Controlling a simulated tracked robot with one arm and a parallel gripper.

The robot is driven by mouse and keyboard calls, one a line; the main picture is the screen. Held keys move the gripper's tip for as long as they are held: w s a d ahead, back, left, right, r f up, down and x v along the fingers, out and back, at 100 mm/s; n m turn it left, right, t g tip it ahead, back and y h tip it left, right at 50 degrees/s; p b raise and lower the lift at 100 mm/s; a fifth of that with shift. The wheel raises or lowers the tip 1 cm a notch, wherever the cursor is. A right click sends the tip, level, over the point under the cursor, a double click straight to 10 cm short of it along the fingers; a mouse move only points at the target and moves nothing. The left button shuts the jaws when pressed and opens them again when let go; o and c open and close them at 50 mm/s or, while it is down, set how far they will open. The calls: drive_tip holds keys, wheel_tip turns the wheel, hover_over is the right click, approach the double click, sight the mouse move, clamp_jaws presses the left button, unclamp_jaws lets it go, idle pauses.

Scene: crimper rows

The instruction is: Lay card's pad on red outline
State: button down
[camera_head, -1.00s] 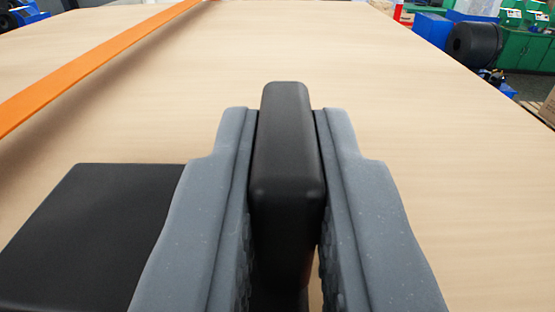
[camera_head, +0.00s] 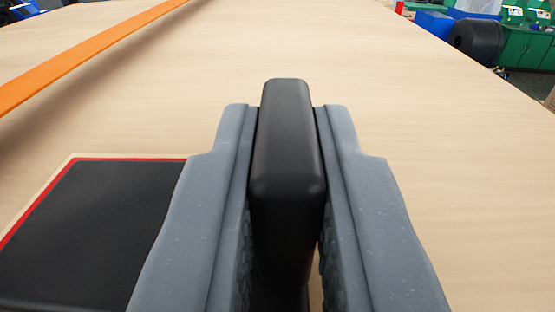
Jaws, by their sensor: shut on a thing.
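My gripper (camera_head: 285,125), two grey fingers, is shut on a black upright block (camera_head: 287,165), which appears to be the card's grip. The flat black pad (camera_head: 95,225) is at the lower left, beside the left finger. Any join between pad and block is hidden behind that finger. The red outline (camera_head: 125,159) shows as a thin line along the pad's far edge and left edge, with a pale border outside it. Its near and right parts are hidden. I cannot tell whether the pad touches the surface or hovers just above it.
A light wooden tabletop (camera_head: 430,180) is clear ahead and to the right. A long orange strip (camera_head: 80,60) runs diagonally across the upper left. Blue and green machines and a black cylinder (camera_head: 478,42) stand beyond the table's right edge.

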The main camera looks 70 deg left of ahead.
drive_tip(key=c, duration=1.3)
unclamp_jaws()
drive_tip(key=shift+c, duration=0.2)
drive_tip(key=b+v, duration=0.4)
drive_tip(key=v, duration=1)
drive_tip(key=s+d+f+m+t+h+b, duration=0.2)
drive_tip(key=s+d+f+m+t+h, duration=0.1)
drive_tip(key=d, duration=0.5)
drive_tip(key=s+d+f+m+t+h+b, duration=0.2)
drive_tip(key=d+f+m+h, duration=0.4)
drive_tip(key=d+h, duration=0.2)
drive_tip(key=s+d+f+m+t+h+b, duration=0.3)
drive_tip(key=d+f+m+h, duration=0.1)
drive_tip(key=d, duration=0.6)
drive_tip(key=shift+s+f+m+t+h, duration=0.3)
drive_tip(key=shift+f+h, duration=0.05)
drive_tip(key=shift+h, duration=0.45)
